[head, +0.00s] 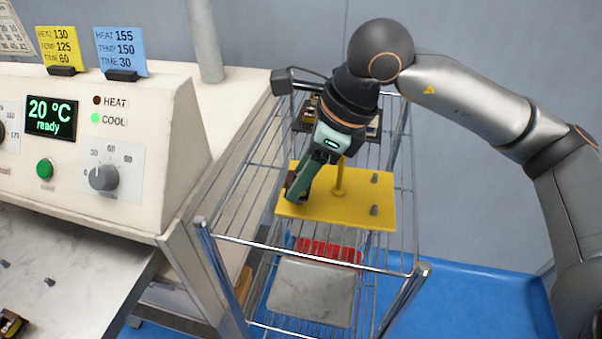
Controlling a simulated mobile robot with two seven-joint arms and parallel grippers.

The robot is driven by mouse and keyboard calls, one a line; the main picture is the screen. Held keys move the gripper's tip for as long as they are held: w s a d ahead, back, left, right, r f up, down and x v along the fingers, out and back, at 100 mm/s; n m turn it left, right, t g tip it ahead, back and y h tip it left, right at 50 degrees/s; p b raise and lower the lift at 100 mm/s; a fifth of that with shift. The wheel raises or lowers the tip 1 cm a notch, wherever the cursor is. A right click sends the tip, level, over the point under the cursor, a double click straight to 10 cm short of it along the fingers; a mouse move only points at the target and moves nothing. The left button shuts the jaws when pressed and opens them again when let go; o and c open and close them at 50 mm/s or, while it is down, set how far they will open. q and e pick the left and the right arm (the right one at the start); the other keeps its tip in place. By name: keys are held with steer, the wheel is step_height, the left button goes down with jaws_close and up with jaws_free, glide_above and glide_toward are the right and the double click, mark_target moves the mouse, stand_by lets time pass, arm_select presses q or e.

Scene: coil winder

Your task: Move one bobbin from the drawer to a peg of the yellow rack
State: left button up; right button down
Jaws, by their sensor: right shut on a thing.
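The yellow rack (345,212) lies on the top wire shelf of the cart. It has a taller yellow post (339,178) near its middle and two bare grey pegs on its right side, one farther back (375,178) and one nearer (374,210). My right gripper (295,190) points down at the rack's left side. It is shut on a dark brown bobbin (291,180), mostly hidden by the green finger. I cannot tell whether the bobbin is around a peg there. My left gripper is out of view. No drawer can be clearly made out.
More bobbins (308,114) sit behind the rack, partly hidden by my right arm. Another bobbin (12,323) is at the lower left, on a marbled surface (75,285) with small pegs. The control machine (90,150) stands left of the wire cart (310,255). A red item (328,249) lies below.

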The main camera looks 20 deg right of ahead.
steer(key=shift+f, duration=0.25)
steer(key=shift+f+b, duration=0.2)
steer(key=shift+b, duration=0.1)
steer(key=shift+r, duration=0.35)
